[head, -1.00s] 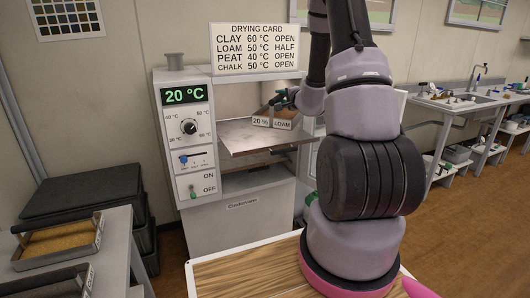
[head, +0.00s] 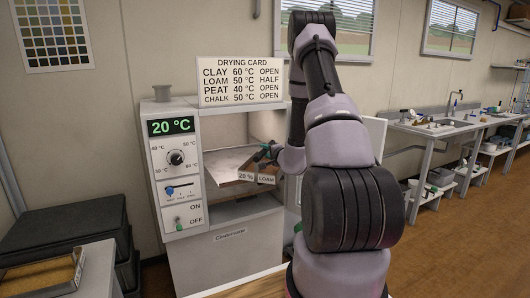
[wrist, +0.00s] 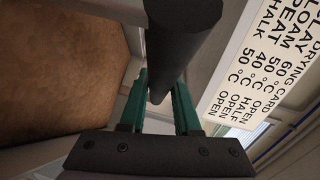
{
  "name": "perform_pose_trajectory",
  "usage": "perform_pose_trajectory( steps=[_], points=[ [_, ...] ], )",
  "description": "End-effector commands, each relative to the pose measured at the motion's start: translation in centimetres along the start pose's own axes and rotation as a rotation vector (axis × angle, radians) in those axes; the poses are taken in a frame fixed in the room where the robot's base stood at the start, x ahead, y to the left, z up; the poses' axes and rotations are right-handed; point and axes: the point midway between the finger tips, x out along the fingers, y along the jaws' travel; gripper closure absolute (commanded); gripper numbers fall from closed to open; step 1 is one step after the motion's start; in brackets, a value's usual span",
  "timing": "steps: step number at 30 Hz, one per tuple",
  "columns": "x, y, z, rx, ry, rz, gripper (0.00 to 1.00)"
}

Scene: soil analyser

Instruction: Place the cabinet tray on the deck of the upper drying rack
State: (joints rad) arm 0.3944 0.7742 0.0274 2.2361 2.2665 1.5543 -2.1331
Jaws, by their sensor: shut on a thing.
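The cabinet tray (head: 257,179), with a "20 % LOAM" front label, is at the drying cabinet's opening in the head view. My gripper (head: 266,153) is shut on its handle. In the wrist view the dark handle bar (wrist: 181,45) lies between the green fingers (wrist: 160,100), and the tray's brown soil (wrist: 60,65) fills the left. Much of the tray is hidden in the head view; whether it touches the cabinet shelf (head: 220,162) I cannot tell. I cannot make out the upper drying rack's deck.
The drying cabinet (head: 225,248) stands around the tray, its display reading 20 °C. A drying card (head: 240,82) stands on top. Another soil tray (head: 40,278) is at lower left, beside dark stacked boxes (head: 62,222). A sink bench (head: 440,125) runs along the right.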

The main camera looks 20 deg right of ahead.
Motion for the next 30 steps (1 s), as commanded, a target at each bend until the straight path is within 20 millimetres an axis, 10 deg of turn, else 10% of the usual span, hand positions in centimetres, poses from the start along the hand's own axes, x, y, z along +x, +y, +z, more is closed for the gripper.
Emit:
perform_pose_trajectory(
  steps=[11, 12, 15, 30],
  points=[
    [0.1, 0.7, 0.1, 0.0, 0.001, -0.001, 1.0],
    [0.1, 0.9, 0.1, 0.0, 0.0, 0.001, 0.65],
    [0.1, 0.8, 0.1, 0.0, 0.001, 0.001, 0.39],
    [-1.4, 0.0, 0.0, 0.0, 0.001, 0.003, 0.39]
  ],
)
